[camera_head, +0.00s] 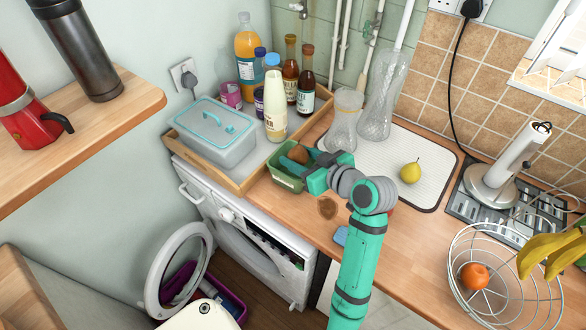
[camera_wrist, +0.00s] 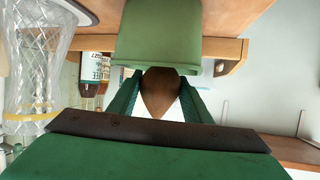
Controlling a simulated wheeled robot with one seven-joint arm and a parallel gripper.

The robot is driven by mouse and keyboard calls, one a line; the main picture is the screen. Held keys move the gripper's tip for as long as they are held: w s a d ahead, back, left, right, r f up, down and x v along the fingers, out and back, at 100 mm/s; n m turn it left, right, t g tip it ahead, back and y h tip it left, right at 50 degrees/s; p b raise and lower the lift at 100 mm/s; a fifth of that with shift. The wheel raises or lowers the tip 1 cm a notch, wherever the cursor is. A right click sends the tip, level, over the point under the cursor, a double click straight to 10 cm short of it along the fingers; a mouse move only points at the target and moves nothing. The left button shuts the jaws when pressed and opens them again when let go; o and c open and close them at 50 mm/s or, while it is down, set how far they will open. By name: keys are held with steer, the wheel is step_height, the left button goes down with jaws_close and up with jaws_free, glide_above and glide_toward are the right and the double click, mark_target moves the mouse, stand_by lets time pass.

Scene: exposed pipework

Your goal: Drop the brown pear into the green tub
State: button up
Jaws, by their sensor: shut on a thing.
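The brown pear (camera_head: 299,153) is held between the two green fingers of my gripper (camera_head: 294,159). In the wrist view the pear (camera_wrist: 160,92) is pinched between the fingertips, its tapered end toward the palm. The green tub (camera_head: 286,181) stands on the counter beside the wooden tray. The pear and fingers appear over the tub's opening in the head view, hiding part of its inside. In the wrist view the tub (camera_wrist: 180,38) is just beyond the pear and covers part of it. I cannot tell how far the pear is above the tub's floor.
A wooden tray (camera_head: 236,184) with a grey lidded box (camera_head: 212,130) and several bottles is behind left. A yellow pear (camera_head: 411,172) lies on the white drying mat (camera_head: 433,150). Tall glass vessels (camera_head: 382,108) stand behind my gripper.

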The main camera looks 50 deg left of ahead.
steer(key=shift+f, duration=0.8)
steer(key=o, duration=1.2)
steer(key=v, duration=1)
steer(key=shift+s+d+r, duration=0.1)
steer(key=shift+d+r, duration=0.05)
steer(key=shift+d, duration=0.25)
steer(key=shift+a, duration=0.1)
